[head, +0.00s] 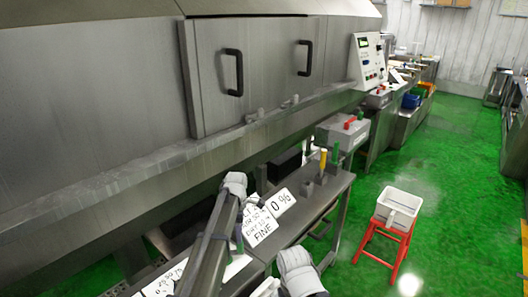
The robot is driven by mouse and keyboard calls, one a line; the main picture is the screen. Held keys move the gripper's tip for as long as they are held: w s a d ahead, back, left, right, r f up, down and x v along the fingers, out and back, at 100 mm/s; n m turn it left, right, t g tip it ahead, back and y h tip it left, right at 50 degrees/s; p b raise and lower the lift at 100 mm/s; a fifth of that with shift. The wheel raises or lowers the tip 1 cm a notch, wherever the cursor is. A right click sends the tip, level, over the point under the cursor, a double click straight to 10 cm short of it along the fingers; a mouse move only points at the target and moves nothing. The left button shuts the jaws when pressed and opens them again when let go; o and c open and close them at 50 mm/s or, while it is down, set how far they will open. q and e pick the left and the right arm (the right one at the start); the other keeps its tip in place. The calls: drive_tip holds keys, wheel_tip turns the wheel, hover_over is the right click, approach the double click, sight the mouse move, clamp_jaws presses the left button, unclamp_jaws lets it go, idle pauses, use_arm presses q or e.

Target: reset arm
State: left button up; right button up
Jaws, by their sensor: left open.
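My left arm rises from the bottom centre and bends at a pale joint above the bench. My left gripper (238,238) hangs below that joint, small and dark, in front of the white signs, open with nothing visible in it. A pale joint at the bottom centre is part of my right arm; my right gripper does not show. The arm hides part of the bench and signs.
A large steel drum housing with a two-handled door (265,70) fills the left. A steel bench (325,195) carries white lettered signs (262,226) and coloured-handled tools. A white bin (400,203) sits on a red stool (378,240). Green floor (450,180) is open at right.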

use_arm(q)
drive_tip(key=s+d+m, duration=0.4)
drive_tip(key=s+m, duration=0.7)
drive_tip(key=s, duration=0.4)
drive_tip(key=s+d+m+y, duration=0.1)
drive_tip(key=s+d+m, duration=0.3)
drive_tip(key=s+m, duration=0.8)
drive_tip(key=s, duration=0.3)
drive_tip(key=shift+s, duration=0.2)
drive_tip(key=shift+w+r, duration=0.1)
